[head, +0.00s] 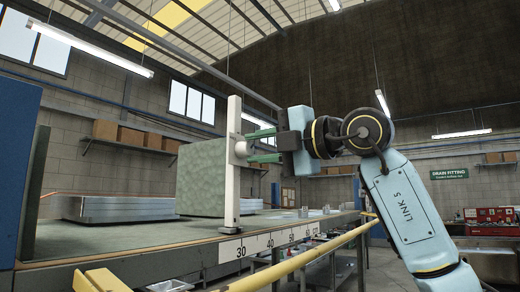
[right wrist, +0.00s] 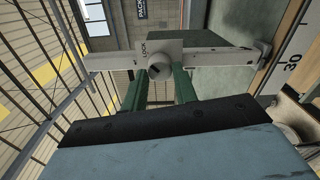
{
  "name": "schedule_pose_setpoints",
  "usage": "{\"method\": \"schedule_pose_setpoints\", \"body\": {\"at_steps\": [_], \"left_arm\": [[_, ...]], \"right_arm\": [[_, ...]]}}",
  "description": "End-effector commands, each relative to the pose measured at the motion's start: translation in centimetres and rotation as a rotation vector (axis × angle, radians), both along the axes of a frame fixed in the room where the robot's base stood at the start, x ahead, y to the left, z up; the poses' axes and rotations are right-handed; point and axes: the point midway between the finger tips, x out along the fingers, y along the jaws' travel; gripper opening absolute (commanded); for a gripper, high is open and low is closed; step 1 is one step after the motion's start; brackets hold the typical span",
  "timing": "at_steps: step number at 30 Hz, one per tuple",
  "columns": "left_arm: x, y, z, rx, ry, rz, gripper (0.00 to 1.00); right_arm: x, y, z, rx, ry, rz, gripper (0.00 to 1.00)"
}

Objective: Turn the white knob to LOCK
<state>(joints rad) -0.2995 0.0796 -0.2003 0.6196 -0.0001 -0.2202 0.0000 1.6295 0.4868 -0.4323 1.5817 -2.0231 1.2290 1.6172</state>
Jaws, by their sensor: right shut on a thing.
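The white knob (head: 241,149) sits on an upright white post (head: 232,190) at the bench edge. In the right wrist view the knob (right wrist: 160,71) is round with a dark mark on its face. The word LOCK (right wrist: 147,49) is printed on the white plate beside it. My right gripper (head: 252,147) has green fingers, one on each side of the knob, and is shut on it. The fingers (right wrist: 160,78) also show in the right wrist view, hiding the knob's sides. My left gripper is not in view.
A green speckled slab (head: 203,177) stands upright just behind the post. Flat stacked sheets (head: 125,208) lie on the bench at the left. A yellow rail (head: 300,259) runs along the bench front. A numbered scale (head: 258,243) marks the bench edge.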

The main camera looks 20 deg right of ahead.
Motion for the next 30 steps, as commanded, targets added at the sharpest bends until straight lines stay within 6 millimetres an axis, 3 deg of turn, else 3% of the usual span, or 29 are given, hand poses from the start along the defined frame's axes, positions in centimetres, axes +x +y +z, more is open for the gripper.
{"method": "schedule_pose_setpoints", "body": {"at_steps": [10, 11, 15, 25, 30], "left_arm": [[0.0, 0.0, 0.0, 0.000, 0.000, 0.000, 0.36], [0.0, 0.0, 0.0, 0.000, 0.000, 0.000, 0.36], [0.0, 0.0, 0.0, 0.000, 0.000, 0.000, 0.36], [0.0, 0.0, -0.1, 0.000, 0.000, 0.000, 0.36], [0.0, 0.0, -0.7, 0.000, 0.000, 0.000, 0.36]], "right_arm": [[0.0, -0.1, 0.1, 0.005, 0.000, 0.000, 0.06], [0.0, -0.1, 0.1, 0.005, 0.000, 0.000, 0.31], [0.0, -0.1, 0.1, 0.004, 0.000, -0.001, 0.49], [-0.2, -0.2, 0.0, 0.002, 0.000, -0.001, 0.50], [-1.8, -1.5, 0.0, 0.004, -0.003, -0.002, 0.50]]}}
